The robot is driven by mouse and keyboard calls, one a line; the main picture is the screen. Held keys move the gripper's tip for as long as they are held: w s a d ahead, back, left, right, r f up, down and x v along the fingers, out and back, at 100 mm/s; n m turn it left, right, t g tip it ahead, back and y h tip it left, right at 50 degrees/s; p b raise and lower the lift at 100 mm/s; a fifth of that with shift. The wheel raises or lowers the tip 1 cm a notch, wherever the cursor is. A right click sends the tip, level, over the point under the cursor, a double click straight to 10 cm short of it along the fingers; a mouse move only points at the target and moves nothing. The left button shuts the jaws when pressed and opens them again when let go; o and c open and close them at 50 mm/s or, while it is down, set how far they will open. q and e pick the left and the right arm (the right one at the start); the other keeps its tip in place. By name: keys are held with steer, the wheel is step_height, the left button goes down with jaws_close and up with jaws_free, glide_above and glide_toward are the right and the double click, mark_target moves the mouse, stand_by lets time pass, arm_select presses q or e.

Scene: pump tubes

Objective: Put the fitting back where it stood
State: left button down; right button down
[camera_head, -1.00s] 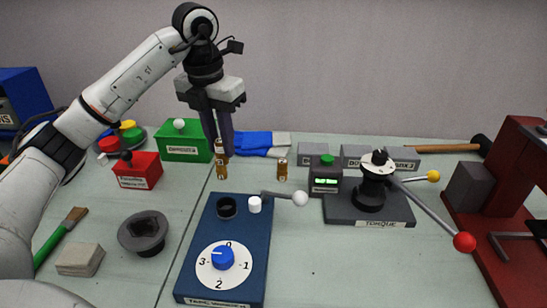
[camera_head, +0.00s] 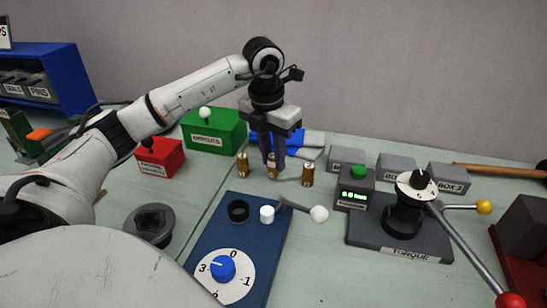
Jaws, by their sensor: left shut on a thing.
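My left gripper (camera_head: 272,155) points straight down and is shut on a brass-coloured fitting (camera_head: 272,170). The held fitting is upright, between two similar fittings that stand on the bench, one to the left (camera_head: 242,165) and one to the right (camera_head: 308,175). Its lower end is about level with theirs in the picture. I cannot tell whether it touches the bench. The fingers cover its upper sides. My right gripper is not in view.
A blue panel with a dial (camera_head: 240,207) lies in front, its white-knobbed lever (camera_head: 319,214) reaching right. A green box (camera_head: 214,130) and red box (camera_head: 160,157) are left. A blue-and-white cloth (camera_head: 313,140) lies behind. The torque stand (camera_head: 400,238) is right.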

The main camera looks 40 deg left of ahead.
mark_target(269, 159)
arm_select(q)
steer(key=shift+f, duration=0.4)
steer(key=shift+f, duration=0.2)
steer(key=c, duration=1.5)
jaws_free()
steer(key=shift+c, duration=0.2)
steer(key=shift+r, duration=0.1)
step_height(269, 159, up, 12)
steer(key=s+p, duration=0.1)
steer(key=shift+s, duration=0.2)
